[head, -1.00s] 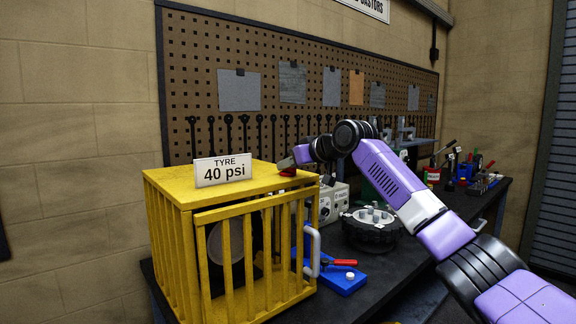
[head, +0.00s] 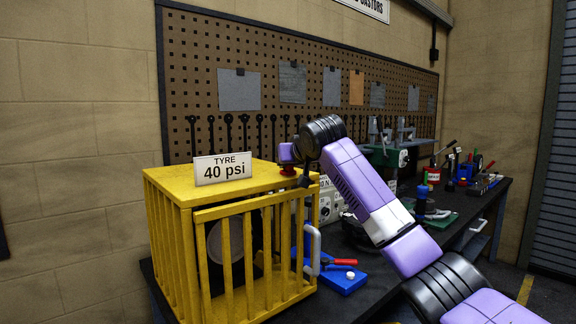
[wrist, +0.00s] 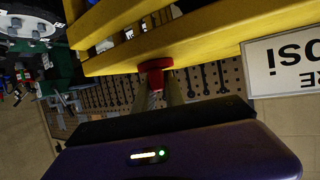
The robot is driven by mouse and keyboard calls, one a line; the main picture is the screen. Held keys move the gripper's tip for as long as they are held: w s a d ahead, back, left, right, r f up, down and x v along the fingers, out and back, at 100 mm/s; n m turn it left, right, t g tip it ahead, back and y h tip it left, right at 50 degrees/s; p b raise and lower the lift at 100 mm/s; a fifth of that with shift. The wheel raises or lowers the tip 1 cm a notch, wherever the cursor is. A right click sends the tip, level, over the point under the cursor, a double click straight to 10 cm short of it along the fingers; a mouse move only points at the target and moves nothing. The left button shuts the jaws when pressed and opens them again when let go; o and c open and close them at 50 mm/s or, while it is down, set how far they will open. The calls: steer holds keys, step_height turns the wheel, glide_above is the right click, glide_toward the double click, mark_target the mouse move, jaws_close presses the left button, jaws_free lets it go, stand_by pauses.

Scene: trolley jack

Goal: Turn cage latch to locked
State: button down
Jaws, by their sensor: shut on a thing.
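The yellow barred cage (head: 228,245) stands on the bench, with a white "TYRE 40 psi" sign (head: 222,169) on top. Its front barred door with a pale handle (head: 313,250) looks slightly ajar. A red latch knob (head: 288,171) sits at the cage's top right corner; it also shows in the wrist view (wrist: 154,64). My gripper (wrist: 157,88) is at this red knob, its fingers shut on it. In the head view my wrist hides part of the gripper and the knob. Whether the latch is locked cannot be told.
A blue tray (head: 343,281) with a red-handled tool lies right of the cage. A white gauge box (head: 330,203) and a dark round hub (head: 357,232) stand behind it. More tools fill the far bench. A pegboard (head: 300,85) backs the bench.

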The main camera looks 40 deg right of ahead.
steer(key=m+g+h+p, duration=0.1)
steer(key=m+g+h, duration=0.1)
steer(key=m+g+h+p, duration=0.1)
steer(key=m+h, duration=0.2)
steer(key=shift+w+a+m+g+p, duration=0.1)
steer(key=shift+a+m+g+p, duration=0.05)
steer(key=shift+m+g+p, duration=0.2)
steer(key=shift+m+g+h+p, duration=0.9)
steer(key=shift+m+g+p, duration=0.05)
steer(key=shift+p, duration=0.05)
steer(key=shift+m+g+h+p, duration=0.3)
steer(key=shift+m+g+p, duration=0.25)
steer(key=shift+g, duration=0.15)
steer(key=shift+f+m, duration=0.15)
steer(key=shift+m, duration=0.1)
steer(key=c, duration=1.4)
jaws_free()
steer(key=shift+b+v, duration=1)
steer(key=shift+v, duration=2.85)
